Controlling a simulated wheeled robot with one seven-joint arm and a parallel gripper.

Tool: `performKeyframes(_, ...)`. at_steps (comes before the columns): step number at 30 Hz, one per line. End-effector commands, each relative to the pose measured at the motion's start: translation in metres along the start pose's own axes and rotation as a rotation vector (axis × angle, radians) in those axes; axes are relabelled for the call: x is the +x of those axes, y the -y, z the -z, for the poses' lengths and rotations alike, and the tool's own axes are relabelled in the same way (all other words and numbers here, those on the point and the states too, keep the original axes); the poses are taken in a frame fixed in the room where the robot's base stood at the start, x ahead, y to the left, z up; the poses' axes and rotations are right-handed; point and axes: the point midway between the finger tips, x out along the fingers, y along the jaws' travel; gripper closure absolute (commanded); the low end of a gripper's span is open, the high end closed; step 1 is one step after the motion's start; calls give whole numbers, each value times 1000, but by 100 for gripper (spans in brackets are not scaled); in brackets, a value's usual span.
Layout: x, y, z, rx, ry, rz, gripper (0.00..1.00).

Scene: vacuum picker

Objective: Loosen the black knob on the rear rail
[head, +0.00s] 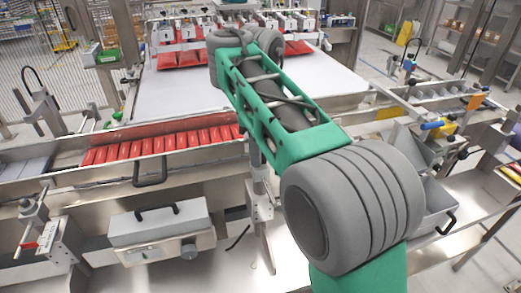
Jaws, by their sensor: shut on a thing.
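The rear rail (172,47) runs across the far side of the white bed, with several small fittings and red packs along it. I cannot make out the black knob; my arm covers the middle of the rail. My green and grey arm reaches from the lower right up to that middle part. My gripper is hidden behind the arm's far end, so its fingers and whatever lies between them do not show.
The white bed (185,88) lies between the rear rail and a front tray of red packs (160,147). A clamp post with a red handle (38,232) stands at the lower left. A blue-handled lever (432,125) and grey bins (437,205) are at the right.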

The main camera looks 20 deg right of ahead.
Motion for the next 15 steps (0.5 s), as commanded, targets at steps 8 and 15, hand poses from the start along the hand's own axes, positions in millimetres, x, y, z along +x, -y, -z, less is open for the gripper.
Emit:
performKeyframes(8, 0, 0, 0, -35, 0, 0, 100)
performKeyframes(15, 0, 0, 0, -161, 1, 0, 100)
